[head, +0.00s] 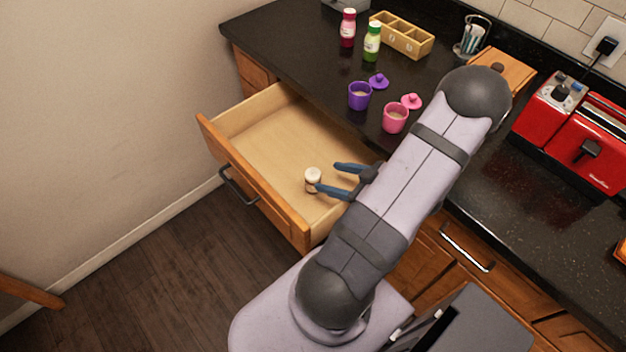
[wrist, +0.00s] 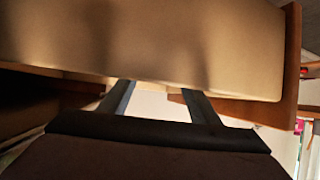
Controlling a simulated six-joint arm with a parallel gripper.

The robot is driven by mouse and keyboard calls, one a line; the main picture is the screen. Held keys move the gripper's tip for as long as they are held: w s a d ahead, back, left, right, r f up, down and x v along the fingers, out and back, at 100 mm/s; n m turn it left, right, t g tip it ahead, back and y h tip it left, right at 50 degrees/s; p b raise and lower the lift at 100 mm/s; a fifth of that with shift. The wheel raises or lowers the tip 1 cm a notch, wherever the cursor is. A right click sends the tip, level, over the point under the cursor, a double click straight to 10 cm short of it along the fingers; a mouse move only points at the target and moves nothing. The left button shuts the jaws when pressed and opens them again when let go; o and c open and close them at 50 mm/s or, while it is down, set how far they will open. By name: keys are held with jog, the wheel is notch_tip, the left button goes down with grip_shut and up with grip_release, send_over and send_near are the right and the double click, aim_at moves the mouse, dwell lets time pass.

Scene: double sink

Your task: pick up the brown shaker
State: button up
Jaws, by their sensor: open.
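The brown shaker (head: 313,185) has a whitish top and stands upright inside the open drawer (head: 256,149), near its front. My gripper (head: 328,178) is open, with its two blue-grey fingers pointing left toward the shaker. The lower fingertip is beside the shaker or overlaps it in the head view; I cannot tell whether they touch. In the wrist view, the gripper's fingers (wrist: 160,88) are apart with a pale area between them. I cannot make out the shaker there.
The drawer's front panel (head: 255,187) and side walls surround the gripper area. On the dark counter (head: 290,40) stand a purple jar (head: 360,95), a pink jar (head: 395,119), two bottles, a wooden box (head: 402,38) and a red toaster (head: 580,145). The rest of the drawer looks empty.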

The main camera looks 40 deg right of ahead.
aim_at(313, 173)
jog(key=shift+p+x, duration=0.4)
jog(key=shift+x, duration=2.05)
jog(key=shift+a+r, duration=0.1)
jog(key=shift+a, duration=0.1)
grip_shut()
jog(key=shift+r, duration=0.15)
